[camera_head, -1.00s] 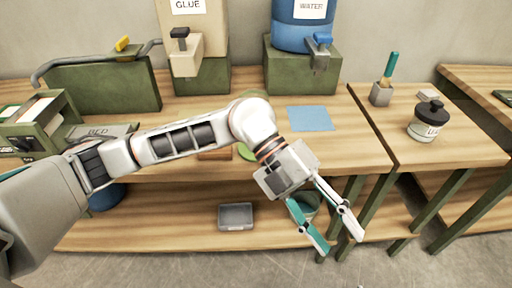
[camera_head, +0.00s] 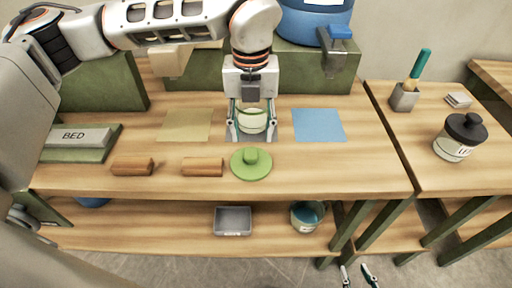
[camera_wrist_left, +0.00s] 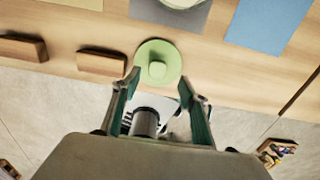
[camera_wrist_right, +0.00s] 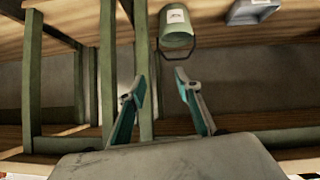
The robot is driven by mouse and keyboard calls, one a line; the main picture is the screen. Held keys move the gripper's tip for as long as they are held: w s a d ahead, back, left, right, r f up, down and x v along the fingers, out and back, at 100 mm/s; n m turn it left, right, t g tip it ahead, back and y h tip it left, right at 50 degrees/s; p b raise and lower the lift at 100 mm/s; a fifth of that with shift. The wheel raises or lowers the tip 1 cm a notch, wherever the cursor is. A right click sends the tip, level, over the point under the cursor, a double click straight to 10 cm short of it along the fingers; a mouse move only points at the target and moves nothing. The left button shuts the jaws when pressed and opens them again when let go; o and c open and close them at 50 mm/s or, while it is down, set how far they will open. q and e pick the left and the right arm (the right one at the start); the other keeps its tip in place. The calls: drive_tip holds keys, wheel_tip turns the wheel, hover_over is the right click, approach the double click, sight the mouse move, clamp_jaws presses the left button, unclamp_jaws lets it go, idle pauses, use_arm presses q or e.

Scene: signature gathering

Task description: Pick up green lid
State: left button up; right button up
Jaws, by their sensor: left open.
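The green lid (camera_head: 250,164), a round disc with a knob, lies flat near the front edge of the workbench. It also shows in the left wrist view (camera_wrist_left: 157,64), just beyond the fingertips. My left gripper (camera_head: 252,134) is open and empty, pointing down, its fingertips just above the lid in the head picture. A pale jar with a green rim (camera_head: 252,121) appears between its fingers there, but in the left wrist view the jar (camera_wrist_left: 183,3) lies farther off, past the lid. My right gripper (camera_head: 360,276) is open and empty, low at the bottom; it also shows in the right wrist view (camera_wrist_right: 160,90).
Two brown blocks (camera_head: 203,167) lie left of the lid. Tan (camera_head: 186,125) and blue (camera_head: 319,125) sheets flank the jar. A grey tray (camera_head: 233,221) and a bucket (camera_head: 307,216) sit on the lower shelf. A black-lidded jar (camera_head: 460,137) stands at right.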

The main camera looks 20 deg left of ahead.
sight(251, 153)
use_arm(q)
drive_tip(key=shift+f, duration=0.5)
drive_tip(key=shift+s+f, duration=0.25)
drive_tip(key=shift+f, duration=0.35)
drive_tip(key=shift+s+f, duration=0.2)
drive_tip(key=shift+f, duration=0.35)
wheel_tip(251, 153, down, 3)
drive_tip(key=shift+a+f, duration=0.1)
drive_tip(key=shift+f, duration=0.5)
drive_tip(key=c, duration=1)
use_arm(e)
drive_tip(key=shift+s, duration=0.55)
